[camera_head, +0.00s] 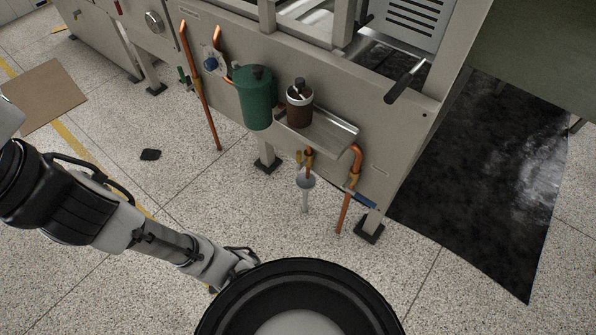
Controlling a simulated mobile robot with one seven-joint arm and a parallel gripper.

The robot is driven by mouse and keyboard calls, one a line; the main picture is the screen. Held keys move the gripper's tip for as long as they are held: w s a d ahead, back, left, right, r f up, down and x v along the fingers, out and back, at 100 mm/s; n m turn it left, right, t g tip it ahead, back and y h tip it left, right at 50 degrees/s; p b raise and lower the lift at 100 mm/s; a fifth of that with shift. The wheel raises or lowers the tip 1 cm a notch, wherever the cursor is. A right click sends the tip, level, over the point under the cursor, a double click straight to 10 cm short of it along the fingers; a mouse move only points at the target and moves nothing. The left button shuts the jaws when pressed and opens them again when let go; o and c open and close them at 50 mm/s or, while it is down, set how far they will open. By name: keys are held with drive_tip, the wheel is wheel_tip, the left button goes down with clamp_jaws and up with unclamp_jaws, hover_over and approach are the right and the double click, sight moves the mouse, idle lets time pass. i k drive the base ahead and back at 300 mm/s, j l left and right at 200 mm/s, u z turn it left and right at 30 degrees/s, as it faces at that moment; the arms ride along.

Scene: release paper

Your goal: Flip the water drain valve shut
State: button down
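A copper pipe at the lower right of the machine carries a brass fitting with a blue lever (362,199), which slants down to the right. A second small brass valve (308,158) sits to its left, above a grey funnel-like drain (305,180). No readable label shows which one is the water drain valve. My gripper (242,264) is low at the bottom centre-left, well left of and nearer than both valves. Its fingers are small and partly hidden by my own round black part, so their opening is unclear. It touches neither valve.
A green canister (254,98) and a brown bottle (299,103) stand by a metal tray (330,128) above the valves. Another blue-handled fitting (211,65) is farther left. A black mat (470,190) lies at right. Speckled floor between my gripper and the pipes is mostly clear.

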sight(300, 165)
drive_tip(key=k+l+u, duration=0.25)
drive_tip(key=k+l, duration=0.15)
drive_tip(key=l, duration=0.2)
drive_tip(key=z, duration=0.2)
drive_tip(key=i+j+z, duration=0.1)
drive_tip(key=j+z, duration=1.05)
drive_tip(key=j, duration=1.45)
drive_tip(key=k+j+z, duration=0.1)
drive_tip(key=j, duration=0.65)
drive_tip(key=k+j, duration=0.15)
drive_tip(key=j, duration=0.6)
drive_tip(key=i+l, duration=0.35)
